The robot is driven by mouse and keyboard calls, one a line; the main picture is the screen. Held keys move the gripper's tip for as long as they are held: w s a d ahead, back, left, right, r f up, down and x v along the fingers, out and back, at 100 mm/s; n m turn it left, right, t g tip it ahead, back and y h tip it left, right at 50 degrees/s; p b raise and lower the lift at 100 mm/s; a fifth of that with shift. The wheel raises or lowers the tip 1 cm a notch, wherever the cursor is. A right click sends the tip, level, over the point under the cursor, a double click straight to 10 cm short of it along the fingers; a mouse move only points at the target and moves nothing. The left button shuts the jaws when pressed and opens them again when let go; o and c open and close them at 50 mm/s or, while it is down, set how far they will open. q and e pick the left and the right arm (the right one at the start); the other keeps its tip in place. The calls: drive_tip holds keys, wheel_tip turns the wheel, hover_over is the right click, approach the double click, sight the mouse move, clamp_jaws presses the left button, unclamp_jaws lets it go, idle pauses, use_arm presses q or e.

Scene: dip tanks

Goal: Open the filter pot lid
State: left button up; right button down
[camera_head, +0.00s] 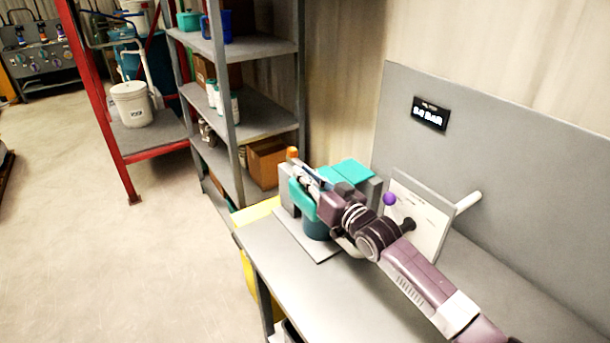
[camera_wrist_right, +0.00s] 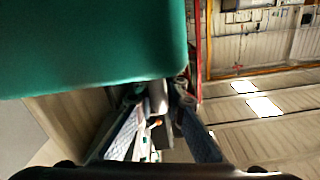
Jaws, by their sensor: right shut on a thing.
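The filter pot (camera_head: 317,229) stands on a pale plate on the grey bench, a dark teal body between grey blocks. Teal lid parts show above it, one at the right (camera_head: 347,172); my right arm covers much of the middle, so I cannot tell how far the lid is raised. My right gripper (camera_head: 307,174) is at the top of the pot. In the right wrist view my right gripper (camera_wrist_right: 159,95) is shut on a small grey piece, likely the lid handle, beside a large green surface (camera_wrist_right: 90,45). My left gripper is out of view.
A white panel (camera_head: 418,216) with a purple knob (camera_head: 389,199) stands close right of the pot. The grey bench (camera_head: 300,277) is clear in front. A grey shelf rack (camera_head: 262,121) stands behind. A sign (camera_head: 430,113) hangs on the back board.

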drive_tip(key=shift+r+m, duration=0.3)
drive_tip(key=shift+r, duration=0.2)
drive_tip(key=r+m, duration=0.1)
drive_tip(key=d+r+p, duration=0.1)
drive_tip(key=r, duration=0.1)
drive_tip(key=w+r+m+p, duration=0.1)
drive_tip(key=shift+d+r+m, duration=0.2)
drive_tip(key=shift+d+m, duration=0.1)
drive_tip(key=w+d+r+m+b, duration=0.3)
drive_tip(key=w+d+m, duration=0.3)
drive_tip(key=d, duration=0.3)
drive_tip(key=w+d+r+m+b, duration=0.3)
drive_tip(key=w+d+r+m, duration=0.2)
drive_tip(key=d+m, duration=0.4)
drive_tip(key=shift+w+r, duration=0.4)
drive_tip(key=shift+w, duration=0.1)
